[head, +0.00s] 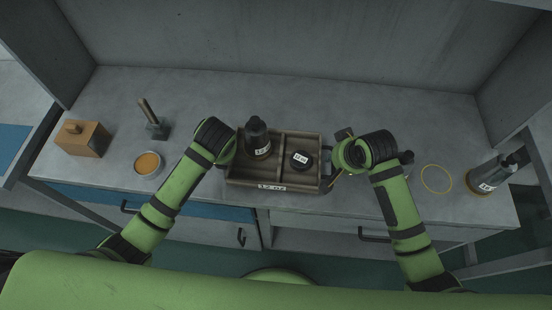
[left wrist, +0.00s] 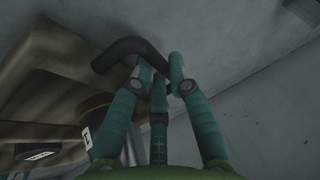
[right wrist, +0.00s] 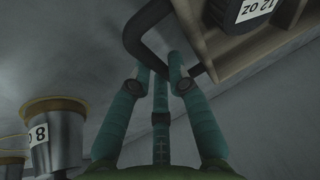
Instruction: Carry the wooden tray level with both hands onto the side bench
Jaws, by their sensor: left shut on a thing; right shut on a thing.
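The wooden tray (head: 305,187) has a divider and a "12 oz" label on its front wall. It is at the middle of the grey counter; I cannot tell whether it rests or hangs just above. A dark labelled piece (head: 257,138) stands in its left compartment, and a black round piece (head: 301,160) with a white label lies in the right one. My left gripper (left wrist: 157,72) is shut on the tray's dark left handle (left wrist: 118,52). My right gripper (head: 338,163) is shut on the dark right handle (right wrist: 143,22). In the head view, my left wrist hides the left fingers.
On the counter's left are a wooden box (head: 82,138), a tool with a wooden handle (head: 152,120) and an orange-filled bowl (head: 148,164). On its right are a yellow ring (head: 437,179) and a metal container (head: 485,182). A surface with a blue patch (head: 12,139) shows far left.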

